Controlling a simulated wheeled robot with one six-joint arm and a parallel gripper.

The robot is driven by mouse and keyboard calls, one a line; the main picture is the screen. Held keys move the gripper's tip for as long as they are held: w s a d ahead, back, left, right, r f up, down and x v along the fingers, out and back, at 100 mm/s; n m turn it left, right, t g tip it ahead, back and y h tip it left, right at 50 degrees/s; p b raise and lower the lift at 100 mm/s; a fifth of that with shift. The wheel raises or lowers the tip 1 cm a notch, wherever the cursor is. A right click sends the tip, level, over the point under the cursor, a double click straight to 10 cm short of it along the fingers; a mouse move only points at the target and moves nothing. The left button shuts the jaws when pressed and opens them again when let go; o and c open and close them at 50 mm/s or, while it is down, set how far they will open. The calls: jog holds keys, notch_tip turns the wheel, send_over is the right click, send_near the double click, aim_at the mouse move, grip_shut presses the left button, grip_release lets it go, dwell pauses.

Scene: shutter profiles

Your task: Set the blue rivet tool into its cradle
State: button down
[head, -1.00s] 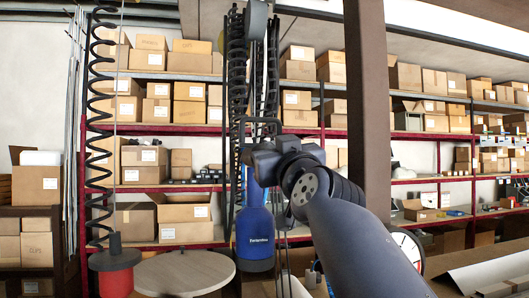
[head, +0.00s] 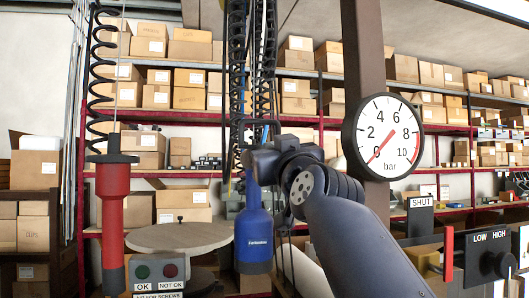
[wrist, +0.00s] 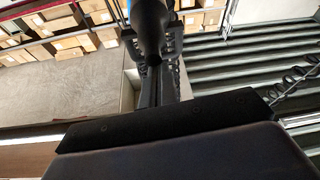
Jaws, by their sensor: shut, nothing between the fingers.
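The blue rivet tool (head: 254,238) stands upright in the head view, with its blue body below and its dark upper part close by my gripper. My gripper (head: 250,160) is shut just above the blue body and overlaps the tool's top in the picture. I cannot tell whether they touch. In the wrist view my gripper's fingers (wrist: 154,88) are together, with a dark rounded part just beyond them. I cannot make out the cradle for certain.
A red tool (head: 112,215) hangs from a black coil at the left. A round table (head: 180,237) stands behind it. A pressure gauge (head: 388,137) is on a brown post (head: 364,70). A SHUT lever and LOW/HIGH panel (head: 487,255) are at the lower right. Box shelves fill the back.

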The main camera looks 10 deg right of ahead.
notch_tip(320, 180, down, 17)
jog(key=b, duration=1.5)
jog(key=shift+b, duration=0.35)
